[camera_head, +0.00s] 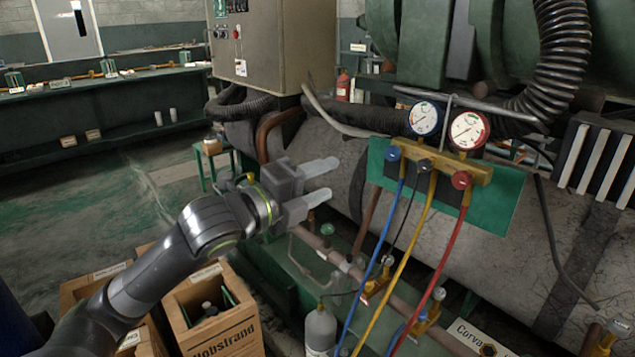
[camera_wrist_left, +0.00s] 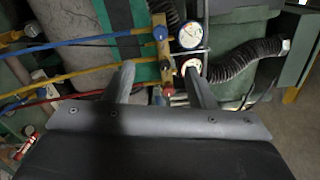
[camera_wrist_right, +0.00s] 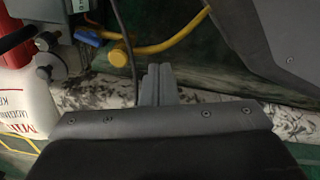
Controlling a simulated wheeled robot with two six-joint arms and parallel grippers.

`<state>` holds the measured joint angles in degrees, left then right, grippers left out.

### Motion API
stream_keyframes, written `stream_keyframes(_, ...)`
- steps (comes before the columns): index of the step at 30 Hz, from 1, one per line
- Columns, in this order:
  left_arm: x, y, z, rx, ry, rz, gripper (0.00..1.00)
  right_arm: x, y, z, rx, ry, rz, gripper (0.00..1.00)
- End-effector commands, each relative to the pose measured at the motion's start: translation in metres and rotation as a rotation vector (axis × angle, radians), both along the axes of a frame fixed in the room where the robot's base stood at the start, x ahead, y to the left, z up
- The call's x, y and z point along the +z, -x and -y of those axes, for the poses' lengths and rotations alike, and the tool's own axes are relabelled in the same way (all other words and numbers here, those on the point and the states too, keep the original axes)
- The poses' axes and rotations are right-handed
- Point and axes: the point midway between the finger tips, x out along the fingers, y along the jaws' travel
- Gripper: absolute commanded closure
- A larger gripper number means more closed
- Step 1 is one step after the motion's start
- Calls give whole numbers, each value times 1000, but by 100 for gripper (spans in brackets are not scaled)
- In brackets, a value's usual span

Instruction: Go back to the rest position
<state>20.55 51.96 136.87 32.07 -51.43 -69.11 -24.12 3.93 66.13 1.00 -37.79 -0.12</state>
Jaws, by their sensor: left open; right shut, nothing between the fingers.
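My left gripper (camera_head: 328,181) is open and empty, in the air left of the gauge manifold (camera_head: 440,165) in the head view. Its two spread fingers also show in the left wrist view (camera_wrist_left: 158,78), with the manifold (camera_wrist_left: 161,40) beyond them. My right gripper (camera_wrist_right: 158,72) shows only in the right wrist view. Its fingers are together with nothing between them, in front of a speckled pale pipe (camera_wrist_right: 205,102). The manifold carries a blue-rimmed gauge (camera_head: 424,118) and a red-rimmed gauge (camera_head: 468,130), against a green plate (camera_head: 510,195).
Blue (camera_head: 378,260), yellow (camera_head: 405,270) and red (camera_head: 440,265) hoses hang below the manifold. A grey cylinder (camera_head: 320,330) stands at the bottom. A white-and-red container (camera_wrist_right: 25,95) is at left in the right wrist view. Left floor is open.

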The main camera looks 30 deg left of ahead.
Motion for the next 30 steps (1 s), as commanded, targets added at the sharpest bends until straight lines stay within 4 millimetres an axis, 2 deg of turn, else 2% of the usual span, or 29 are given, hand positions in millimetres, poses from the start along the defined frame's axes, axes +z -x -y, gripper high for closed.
stream_keyframes(13,0,5,-1,-2,0,-1,50,1,-10,0,4,2,19,100)
stream_keyframes(19,0,5,-1,-2,0,-1,50,1,-10,0,4,2,17,100)
stream_keyframes(22,-4,2,-4,7,13,-12,50,0,-3,2,3,5,4,100)
stream_keyframes(23,-8,0,-6,14,27,-23,50,0,-3,2,3,4,4,100)
stream_keyframes(26,-36,-17,-24,70,125,-96,50,0,-4,2,3,4,6,100)
stream_keyframes(29,-90,-37,-52,170,281,-218,50,0,-4,2,3,3,8,100)
stream_keyframes(30,-118,-43,-64,218,350,-271,50,0,-4,2,3,3,9,100)
